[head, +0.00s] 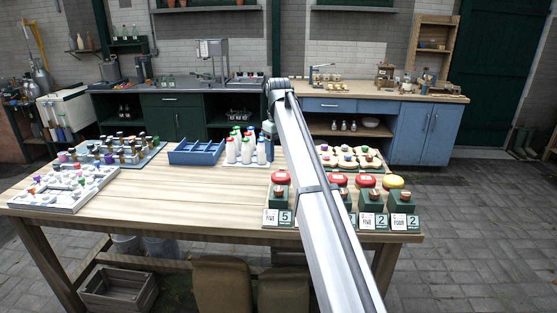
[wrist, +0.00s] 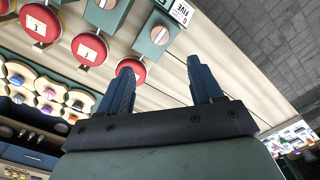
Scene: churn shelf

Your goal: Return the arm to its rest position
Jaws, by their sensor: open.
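My gripper (wrist: 163,66) shows in the wrist view with its two dark blue fingers spread wide apart and nothing between them. It is above the wooden table (head: 170,188), near the row of green blocks with round knobs. One green block (wrist: 157,34) is just beyond the fingertips, and a red lettered disc (wrist: 131,70) shows beside the left finger. In the head view my arm reaches up from the bottom across the table, and its links largely hide the gripper.
White bottles with coloured caps (head: 246,149) stand beside a blue tray (head: 195,152). Trays of small items (head: 62,202) fill the table's left end. Cream pieces (head: 348,158) lie behind the discs. The table's front middle is clear. A counter (head: 180,87) runs along the wall.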

